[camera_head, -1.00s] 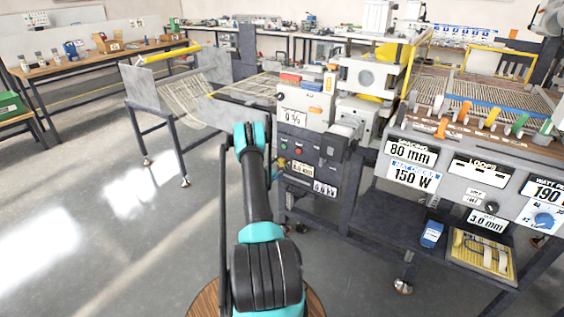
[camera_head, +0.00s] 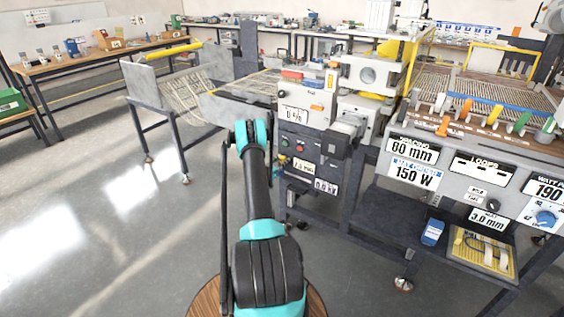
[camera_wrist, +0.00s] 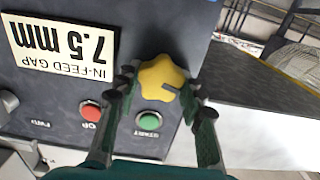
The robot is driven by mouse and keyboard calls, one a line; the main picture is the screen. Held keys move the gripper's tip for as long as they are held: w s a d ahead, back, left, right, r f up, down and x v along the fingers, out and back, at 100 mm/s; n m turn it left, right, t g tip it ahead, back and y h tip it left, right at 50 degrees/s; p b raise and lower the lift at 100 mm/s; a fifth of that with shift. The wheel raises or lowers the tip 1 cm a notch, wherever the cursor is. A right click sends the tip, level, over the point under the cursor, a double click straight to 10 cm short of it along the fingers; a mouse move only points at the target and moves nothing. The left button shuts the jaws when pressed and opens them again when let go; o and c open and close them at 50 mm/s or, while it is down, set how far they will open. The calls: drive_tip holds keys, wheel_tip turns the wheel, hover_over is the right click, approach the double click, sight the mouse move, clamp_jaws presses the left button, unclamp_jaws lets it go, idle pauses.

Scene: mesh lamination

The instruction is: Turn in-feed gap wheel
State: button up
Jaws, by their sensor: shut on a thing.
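The in-feed gap wheel is a yellow star-shaped knob (camera_wrist: 161,79) on the dark panel in the wrist view. My gripper (camera_wrist: 160,92) has one finger on each side of the knob and is shut on it. The label beside it (camera_wrist: 62,50) appears upside down and reads "IN-FEED GAP 7.5 mm". In the head view, my arm reaches to the left side of the machine's dark control panel (camera_head: 308,150).
A red button (camera_wrist: 91,111) and a green START button (camera_wrist: 149,121) sit close to my fingers. A conveyor table (camera_head: 245,100) stands left of the machine. A bench with value displays (camera_head: 412,150) stands at right. The floor at left is clear.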

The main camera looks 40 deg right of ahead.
drive_tip(key=n, duration=0.3)
drive_tip(key=shift+n, duration=0.4)
drive_tip(key=n, duration=0.3)
drive_tip(key=shift+n, duration=0.4)
drive_tip(key=n, duration=0.4)
drive_tip(key=shift+w+a+f, duration=0.1)
drive_tip(key=n, duration=0.4)
drive_tip(key=shift+f, duration=0.1)
drive_tip(key=n, duration=0.4)
drive_tip(key=shift+n, duration=0.3)
drive_tip(key=n, duration=0.3)
drive_tip(key=shift+f+n, duration=0.1)
drive_tip(key=shift+n, duration=0.2)
drive_tip(key=n, duration=0.4)
drive_tip(key=shift+n, duration=0.3)
drive_tip(key=n, duration=0.3)
drive_tip(key=shift+n, duration=0.3)
drive_tip(key=n, duration=0.7)
drive_tip(key=shift+s, duration=0.2)
drive_tip(key=n, duration=0.3)
drive_tip(key=shift+n, duration=2.4)
